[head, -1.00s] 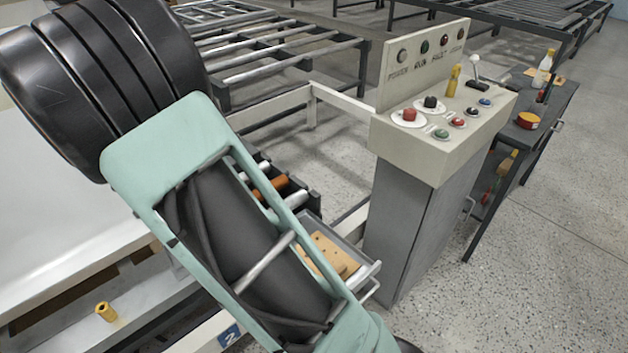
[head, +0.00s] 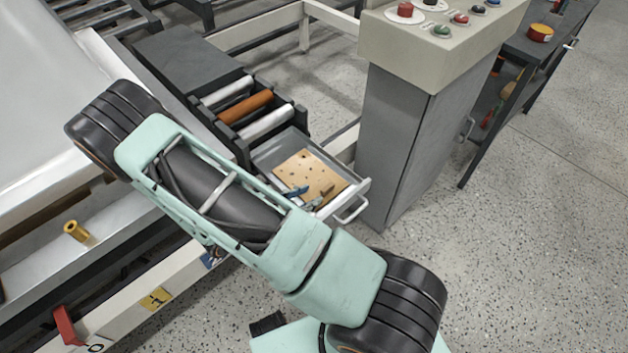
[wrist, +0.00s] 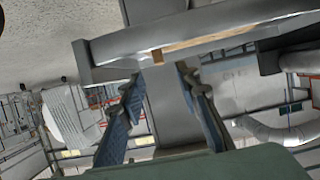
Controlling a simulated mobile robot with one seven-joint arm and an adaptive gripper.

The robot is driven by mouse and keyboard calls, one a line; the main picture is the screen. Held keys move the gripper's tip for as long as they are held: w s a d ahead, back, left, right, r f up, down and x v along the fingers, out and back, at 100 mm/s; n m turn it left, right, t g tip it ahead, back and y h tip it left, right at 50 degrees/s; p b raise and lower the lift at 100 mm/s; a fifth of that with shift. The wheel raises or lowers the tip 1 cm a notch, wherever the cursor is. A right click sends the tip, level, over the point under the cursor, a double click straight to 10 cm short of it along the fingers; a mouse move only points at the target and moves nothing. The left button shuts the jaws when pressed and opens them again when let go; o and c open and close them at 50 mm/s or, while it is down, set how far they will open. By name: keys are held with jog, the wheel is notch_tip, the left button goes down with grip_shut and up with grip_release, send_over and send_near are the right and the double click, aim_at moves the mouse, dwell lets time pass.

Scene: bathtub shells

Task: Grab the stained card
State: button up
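The stained card (head: 310,172) is a tan, flat piece with small dark spots, lying in an open grey drawer (head: 266,152). A tan strip (wrist: 215,39), probably the card's edge, shows at the top of the wrist view. My gripper (wrist: 158,77) is open there, its two blue-lined fingers apart with nothing seen between them. In the head view, my fingertips (head: 306,195) show past my arm, over the card's near edge in the picture. I cannot tell whether they touch it. My arm hides the rest of the gripper and the drawer's near left part.
A control cabinet (head: 398,130) stands close right of the drawer. A roller conveyor (head: 245,107) lies behind it. The drawer's front wall and handle (head: 352,208) stick out. A yellow cylinder (head: 77,231) sits on a ledge at left. Floor at right is clear.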

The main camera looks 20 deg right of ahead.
aim_at(323, 190)
jog(key=b+x, duration=0.2)
jog(key=x, duration=0.5)
jog(key=shift+d+f, duration=0.1)
jog(key=shift+f, duration=0.1)
grip_shut()
